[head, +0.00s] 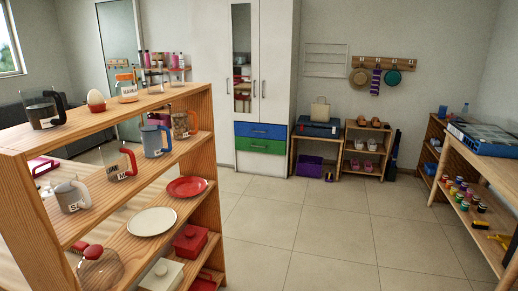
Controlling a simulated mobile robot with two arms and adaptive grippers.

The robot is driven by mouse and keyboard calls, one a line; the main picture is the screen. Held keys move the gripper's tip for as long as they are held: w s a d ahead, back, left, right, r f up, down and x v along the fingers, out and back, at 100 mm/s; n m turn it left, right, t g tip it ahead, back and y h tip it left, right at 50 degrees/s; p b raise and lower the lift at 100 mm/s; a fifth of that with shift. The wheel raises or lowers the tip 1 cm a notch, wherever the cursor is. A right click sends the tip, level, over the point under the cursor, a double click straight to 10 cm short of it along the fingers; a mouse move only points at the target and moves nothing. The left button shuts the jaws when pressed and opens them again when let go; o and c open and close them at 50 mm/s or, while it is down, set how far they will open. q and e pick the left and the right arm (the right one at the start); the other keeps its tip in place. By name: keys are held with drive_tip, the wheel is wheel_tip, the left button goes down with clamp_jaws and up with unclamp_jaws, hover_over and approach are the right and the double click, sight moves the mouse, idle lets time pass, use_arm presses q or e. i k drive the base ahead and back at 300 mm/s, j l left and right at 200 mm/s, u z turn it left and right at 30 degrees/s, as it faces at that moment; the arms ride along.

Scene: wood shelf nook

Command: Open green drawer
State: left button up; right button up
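The green drawer (260,146) is in the lower part of a tall white wardrobe (272,60) against the far wall. It looks shut, flush with the front, with a small handle near its middle. A blue drawer (262,130) is directly above it and also looks shut. A white panel is below it. Neither of my grippers can be made out in the head view. The green drawer is far across the room from me.
A wooden shelf unit (205,150) with mugs, plates and boxes stands close on the left. A wooden table (490,168) stands on the right. A low shoe rack (365,157) is right of the wardrobe. The tiled floor (330,235) between is clear.

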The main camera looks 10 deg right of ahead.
sight(264, 140)
drive_tip(key=i+l+z, duration=0.3)
drive_tip(key=i, duration=0.2)
drive_tip(key=i+l+z, duration=0.25)
drive_tip(key=i, duration=2.3)
drive_tip(key=i+l+u, duration=0.1)
drive_tip(key=i+u, duration=0.15)
drive_tip(key=i, duration=1.6)
